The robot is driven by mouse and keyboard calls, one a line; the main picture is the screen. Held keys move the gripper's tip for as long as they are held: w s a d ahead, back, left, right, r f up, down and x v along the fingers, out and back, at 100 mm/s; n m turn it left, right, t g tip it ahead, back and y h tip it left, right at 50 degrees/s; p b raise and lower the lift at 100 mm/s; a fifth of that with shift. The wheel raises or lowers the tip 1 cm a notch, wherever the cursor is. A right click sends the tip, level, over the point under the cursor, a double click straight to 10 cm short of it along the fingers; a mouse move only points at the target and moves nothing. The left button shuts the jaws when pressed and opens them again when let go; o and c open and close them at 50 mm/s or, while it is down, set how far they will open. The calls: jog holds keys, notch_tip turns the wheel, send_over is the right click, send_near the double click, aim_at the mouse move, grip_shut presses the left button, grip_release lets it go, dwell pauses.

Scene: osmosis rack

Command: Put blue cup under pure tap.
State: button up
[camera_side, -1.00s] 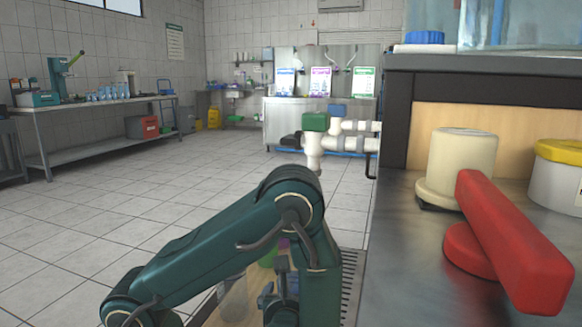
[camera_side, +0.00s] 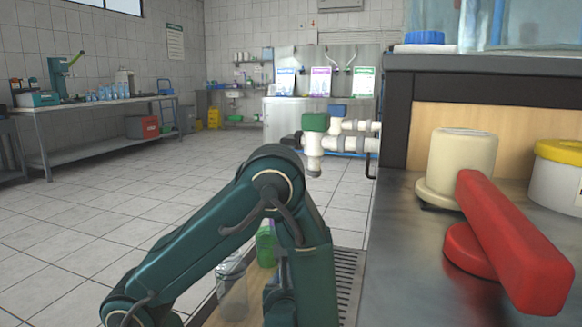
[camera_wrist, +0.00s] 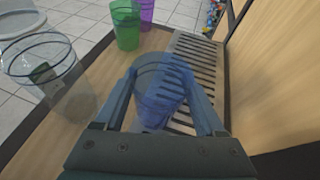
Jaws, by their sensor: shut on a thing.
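The see-through blue cup (camera_wrist: 160,100) stands between the fingers of my gripper (camera_wrist: 160,82) in the wrist view. The gripper is shut on it, one finger on each side. The cup appears upright, over or beside the slatted drain grate; I cannot tell if it touches the surface. In the side view my arm hides most of the gripper and the cup. Two white taps stand above the grate area: one with a green handle (camera_side: 315,122), one with a blue handle (camera_side: 338,108). I cannot tell which is the pure tap.
A clear cup (camera_wrist: 48,80) stands left of my gripper, also in the side view (camera_side: 232,290). A green cup (camera_wrist: 126,25) and a purple cup (camera_wrist: 147,12) stand farther back. The grate (camera_wrist: 205,60) runs along a wooden wall. A red lever (camera_side: 515,240) is at right.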

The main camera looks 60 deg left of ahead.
notch_tip(320, 180, up, 8)
jog(key=s+a+r+n+g+y, duration=0.2)
jog(key=s+a+r+n+g, duration=0.3)
jog(key=a, duration=0.6)
jog(key=s+a+r, duration=0.3)
jog(key=s+r, duration=0.1)
jog(key=r, duration=0.3)
jog(key=s+a+r, duration=0.3)
jog(key=s+r, duration=0.2)
jog(key=r, duration=0.3)
jog(key=w+a+f+m+t+h, duration=0.3)
jog(key=w+a+f+m+t, duration=0.35)
jog(key=w+a+f, duration=0.6)
jog(key=shift+w+d+f+m+t+h, duration=0.8)
jog(key=shift+w+d+f+m+h, duration=0.5)
jog(key=shift+w+d+f, duration=1.75)
jog(key=shift+w+d+f+m+t+h, duration=0.75)
jog(key=shift+w+d+f+m+h, duration=0.45)
jog(key=shift+w+d+f, duration=1.85)
jog(key=shift+w+d+f+m+t+h, duration=0.8)
jog(key=shift+w+d+f+m+h, duration=0.7)
jog(key=shift+w+f, duration=1.75)
